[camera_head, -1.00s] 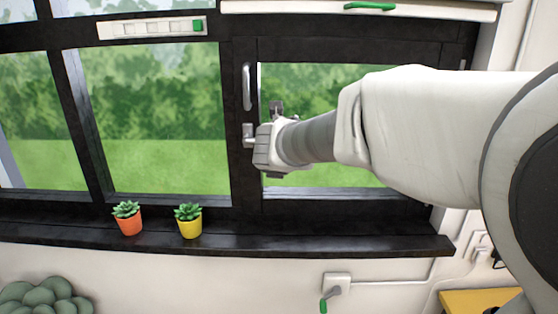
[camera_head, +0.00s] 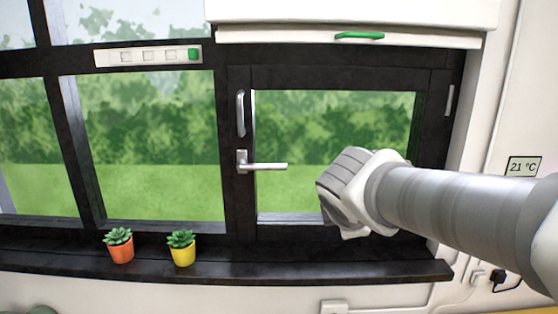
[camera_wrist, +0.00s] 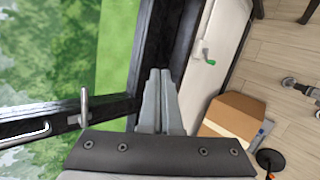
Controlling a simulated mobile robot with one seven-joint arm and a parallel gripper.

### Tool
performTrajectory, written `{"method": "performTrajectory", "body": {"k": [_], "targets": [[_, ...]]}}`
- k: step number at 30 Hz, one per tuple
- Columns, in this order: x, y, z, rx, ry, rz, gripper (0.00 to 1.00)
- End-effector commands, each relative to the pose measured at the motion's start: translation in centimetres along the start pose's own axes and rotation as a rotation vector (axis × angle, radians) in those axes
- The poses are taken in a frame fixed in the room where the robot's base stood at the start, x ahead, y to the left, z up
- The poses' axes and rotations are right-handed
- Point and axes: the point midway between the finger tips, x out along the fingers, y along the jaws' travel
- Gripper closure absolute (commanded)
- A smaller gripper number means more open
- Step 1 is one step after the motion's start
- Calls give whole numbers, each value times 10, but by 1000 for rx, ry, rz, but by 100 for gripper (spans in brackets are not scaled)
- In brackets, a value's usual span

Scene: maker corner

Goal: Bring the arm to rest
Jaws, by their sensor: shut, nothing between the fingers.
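My gripper (camera_wrist: 158,76) is shut and empty in the wrist view, its two grey fingers together in front of the dark window frame. In the head view my wrist hides the fingers; it is in front of the lower right of the right-hand window pane. The silver window handle (camera_head: 262,165) points sideways to the right, with a gap between it and my wrist. The handle also shows in the wrist view (camera_wrist: 84,108), left of the fingers and apart from them.
The dark sill (camera_head: 300,270) runs below my wrist. It holds an orange pot (camera_head: 121,251) and a yellow pot (camera_head: 183,253) with succulents, to the left. A white blind with a green pull (camera_head: 360,36) is above. A crank with green grip (camera_wrist: 207,54) and cardboard box (camera_wrist: 234,115) are right.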

Motion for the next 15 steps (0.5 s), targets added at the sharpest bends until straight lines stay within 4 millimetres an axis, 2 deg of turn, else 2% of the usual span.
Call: {"method": "performTrajectory", "body": {"k": [1, 4, 9, 12, 15], "targets": [[-10, -22, 13, 186, -9, -38, 100], [-28, -64, 27, 566, -21, -126, 100], [-56, -130, 28, 1147, -44, -271, 100], [-69, -156, 21, 1398, -55, -342, 100], [-76, -171, 14, 1560, -63, -394, 100]]}}
